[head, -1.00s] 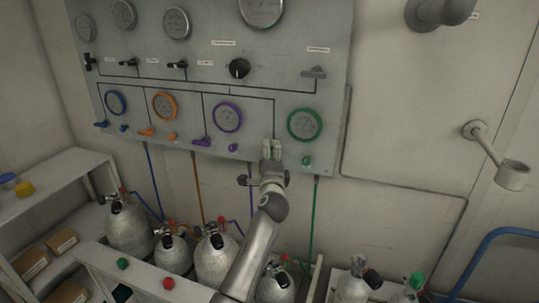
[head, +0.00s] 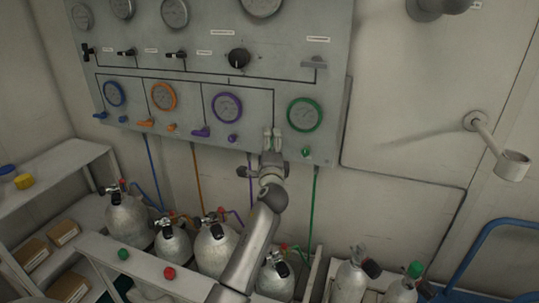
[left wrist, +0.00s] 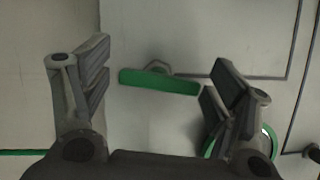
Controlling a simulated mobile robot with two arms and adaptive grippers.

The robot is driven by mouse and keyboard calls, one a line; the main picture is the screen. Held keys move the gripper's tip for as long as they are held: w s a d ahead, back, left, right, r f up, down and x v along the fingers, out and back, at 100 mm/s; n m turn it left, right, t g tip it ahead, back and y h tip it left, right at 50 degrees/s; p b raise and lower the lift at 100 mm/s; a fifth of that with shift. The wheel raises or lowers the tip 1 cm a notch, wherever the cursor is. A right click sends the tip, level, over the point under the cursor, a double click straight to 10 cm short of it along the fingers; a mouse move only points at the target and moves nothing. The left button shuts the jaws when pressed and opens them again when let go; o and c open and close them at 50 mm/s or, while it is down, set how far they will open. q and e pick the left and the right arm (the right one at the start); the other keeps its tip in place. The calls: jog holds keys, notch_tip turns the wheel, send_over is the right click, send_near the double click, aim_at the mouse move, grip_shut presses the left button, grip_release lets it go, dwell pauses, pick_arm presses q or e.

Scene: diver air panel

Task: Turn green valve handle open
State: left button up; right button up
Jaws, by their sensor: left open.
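The green valve handle (left wrist: 160,82) is a flat bar on the panel, lying nearly level in the left wrist view with a slight tilt down to the right. It shows between the two spread fingers of my left gripper (left wrist: 160,92), with its right end close to the right finger. I cannot tell whether they touch. In the head view my left gripper (head: 272,140) is at the lower right of the grey panel (head: 215,65), left of and below the green-rimmed gauge (head: 305,114), and hides the handle. My right gripper is not in view.
A small green knob (head: 305,152) sits right of the gripper. A purple handle (head: 200,132) and an orange handle (head: 146,123) are to the left. Gas cylinders (head: 215,251) stand below. The wall right of the panel has a jutting cup-ended arm (head: 512,165).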

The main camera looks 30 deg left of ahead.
pick_arm(q)
jog(key=v, duration=1.1)
jog(key=shift+s+d, duration=0.2)
jog(key=shift+s, duration=0.1)
